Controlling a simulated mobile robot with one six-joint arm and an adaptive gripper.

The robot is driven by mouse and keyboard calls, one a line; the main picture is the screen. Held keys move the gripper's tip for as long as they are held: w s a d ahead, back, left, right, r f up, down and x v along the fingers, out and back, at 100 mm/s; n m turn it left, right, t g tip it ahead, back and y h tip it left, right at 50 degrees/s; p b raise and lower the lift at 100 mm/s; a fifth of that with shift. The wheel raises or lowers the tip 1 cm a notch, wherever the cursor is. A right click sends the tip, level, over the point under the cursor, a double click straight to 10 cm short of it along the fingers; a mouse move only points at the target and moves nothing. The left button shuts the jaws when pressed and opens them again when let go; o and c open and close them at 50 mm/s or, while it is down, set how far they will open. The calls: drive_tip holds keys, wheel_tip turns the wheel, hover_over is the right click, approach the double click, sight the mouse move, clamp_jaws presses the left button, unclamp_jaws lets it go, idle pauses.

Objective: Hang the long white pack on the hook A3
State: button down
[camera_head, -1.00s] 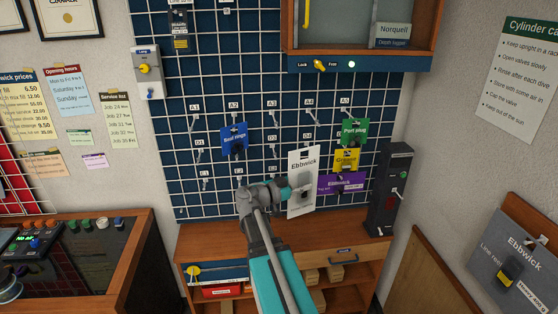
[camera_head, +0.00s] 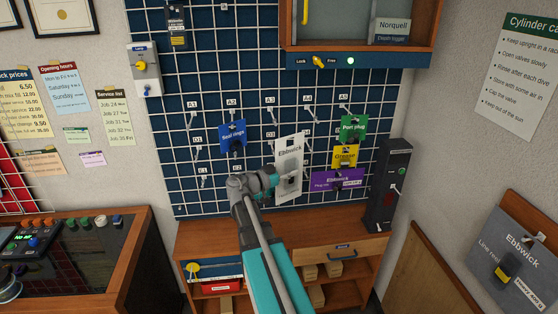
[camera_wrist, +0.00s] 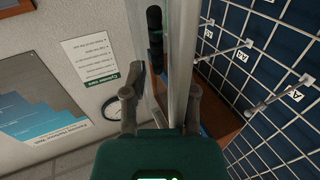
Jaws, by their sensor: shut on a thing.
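The long white pack (camera_head: 289,157), marked Ebbwick, is upright with a slight tilt in front of the pegboard. My gripper (camera_head: 277,181) is shut on it from the left, near its lower half. In the wrist view my gripper (camera_wrist: 160,108) has a finger on each side of the pack (camera_wrist: 182,60), which shows edge-on. The A3 label (camera_head: 270,101) sits in the top row, up and left of the pack, with the hook (camera_head: 269,121) below it. That hook looks empty. The pack is apart from it in the picture; depth is hard to tell.
A blue Seal rings pack (camera_head: 232,136) hangs to the left. Green (camera_head: 352,127), yellow (camera_head: 344,156) and purple (camera_head: 337,180) packs hang to the right. Bare hooks protrude in the wrist view (camera_wrist: 277,96). A dark upright box (camera_head: 390,185) stands right, on the wooden bench (camera_head: 215,236).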

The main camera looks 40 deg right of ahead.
drive_tip(key=w, duration=0.2)
drive_tip(key=w+n+t, duration=0.1)
drive_tip(key=w+r+t, duration=0.1)
drive_tip(key=w, duration=0.1)
drive_tip(key=shift+w+r+p, duration=0.1)
drive_tip(key=shift+w+p, duration=0.2)
drive_tip(key=shift+p, duration=0.1)
drive_tip(key=shift+w+d, duration=0.15)
drive_tip(key=w+d+f+b, duration=0.1)
drive_tip(key=w+d, duration=0.4)
drive_tip(key=w, duration=0.3)
drive_tip(key=shift+f, duration=0.2)
idle(1.4)
idle(0.7)
drive_tip(key=shift+c, duration=1.5)
unclamp_jaws()
drive_tip(key=shift+a, duration=0.1)
